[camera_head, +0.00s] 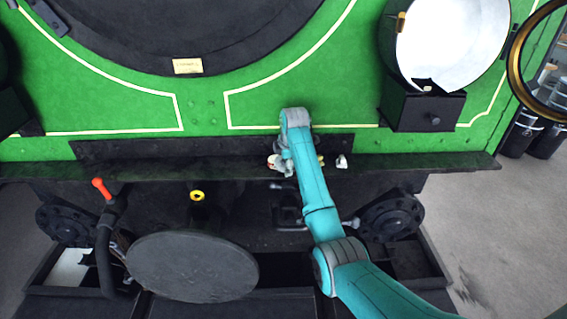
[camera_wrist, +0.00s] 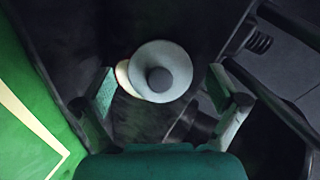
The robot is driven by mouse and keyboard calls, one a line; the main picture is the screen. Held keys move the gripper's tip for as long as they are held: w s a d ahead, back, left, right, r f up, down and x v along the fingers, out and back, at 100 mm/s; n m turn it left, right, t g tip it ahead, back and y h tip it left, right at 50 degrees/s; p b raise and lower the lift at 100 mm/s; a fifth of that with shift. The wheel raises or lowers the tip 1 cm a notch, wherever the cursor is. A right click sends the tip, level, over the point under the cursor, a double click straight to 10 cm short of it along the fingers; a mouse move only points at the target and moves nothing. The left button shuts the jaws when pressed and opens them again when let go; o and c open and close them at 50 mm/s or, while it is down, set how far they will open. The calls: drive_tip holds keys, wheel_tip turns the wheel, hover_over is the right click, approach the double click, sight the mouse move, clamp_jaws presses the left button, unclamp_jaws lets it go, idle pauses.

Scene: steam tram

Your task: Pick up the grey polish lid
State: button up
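A pale grey round disc with a dark round centre (camera_wrist: 172,58), which looks like the polish lid, shows in the wrist view between my fingers. A cream round edge (camera_wrist: 122,76) peeks out from behind its left side. My gripper (camera_wrist: 161,92) is open, with one finger on each side of the disc and visible gaps to both. In the head view my gripper (camera_head: 284,163) is over the dark ledge at the front of the green tram. The disc is mostly hidden there, and I cannot tell it apart from the pale bits by my fingers.
A small pale object (camera_head: 341,161) sits on the ledge (camera_head: 420,167) right of my gripper. The green front panel (camera_head: 200,110) rises close behind. A round buffer (camera_head: 192,267), an orange-ended hose (camera_head: 103,189) and a lamp (camera_head: 452,45) stand out around the ledge.

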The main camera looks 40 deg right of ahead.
drive_tip(key=c, duration=0.5)
drive_tip(key=shift+c, duration=0.2)
